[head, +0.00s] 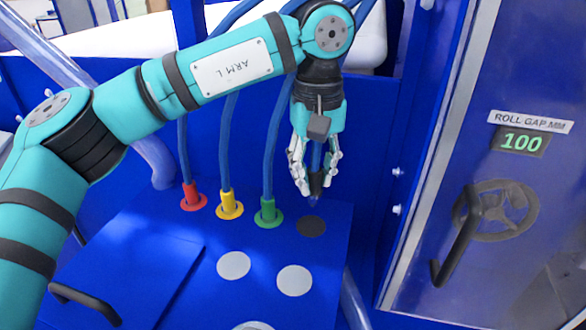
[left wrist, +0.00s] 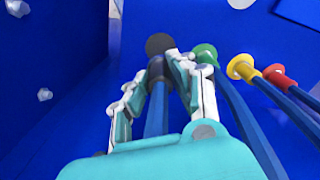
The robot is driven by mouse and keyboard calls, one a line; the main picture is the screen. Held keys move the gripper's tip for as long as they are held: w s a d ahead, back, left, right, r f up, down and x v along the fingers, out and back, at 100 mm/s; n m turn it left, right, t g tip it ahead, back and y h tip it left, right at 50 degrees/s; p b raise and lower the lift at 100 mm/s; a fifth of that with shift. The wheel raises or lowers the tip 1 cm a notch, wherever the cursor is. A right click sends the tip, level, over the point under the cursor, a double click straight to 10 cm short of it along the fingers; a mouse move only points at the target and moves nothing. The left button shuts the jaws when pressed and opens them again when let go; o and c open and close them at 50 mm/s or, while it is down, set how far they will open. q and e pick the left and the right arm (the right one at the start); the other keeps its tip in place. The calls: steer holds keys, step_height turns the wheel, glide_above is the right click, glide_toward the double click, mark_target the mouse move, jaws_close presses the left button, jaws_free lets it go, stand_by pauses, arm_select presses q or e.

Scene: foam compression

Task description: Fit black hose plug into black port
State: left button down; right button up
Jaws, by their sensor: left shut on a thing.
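My left gripper (head: 314,180) is shut on the black hose plug (head: 316,185), which sits at the end of a blue hose and points down. The plug is held a little above and behind the black port (head: 311,226), a dark disc on the blue panel. In the left wrist view the plug (left wrist: 158,70) shows between the fingers of the left gripper (left wrist: 160,85), with the black port (left wrist: 159,43) just beyond its tip. A gap seems to remain between plug and port. My right gripper is not in view.
Red (head: 193,200), yellow (head: 229,206) and green (head: 267,214) plugs with blue hoses sit in a row left of the black port. Pale discs (head: 294,280) lie in front. A cabinet with a handwheel (head: 497,210) and a display reading 100 stands at right.

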mark_target(313, 191)
arm_select(q)
steer(key=shift+w+d, duration=0.1)
steer(key=shift+d, duration=0.05)
steer(key=shift+f, duration=0.15)
steer(key=shift+s+a+f+b, duration=0.2)
steer(key=shift+s+f+b, duration=0.2)
steer(key=shift+b, duration=0.2)
steer(key=shift+f+b, duration=0.3)
steer(key=shift+f, duration=0.1)
steer(key=shift+f+b, duration=0.35)
steer(key=shift+f, duration=0.05)
steer(key=shift+w+f, duration=0.2)
steer(key=shift+f, duration=0.35)
steer(key=shift+s, duration=0.1)
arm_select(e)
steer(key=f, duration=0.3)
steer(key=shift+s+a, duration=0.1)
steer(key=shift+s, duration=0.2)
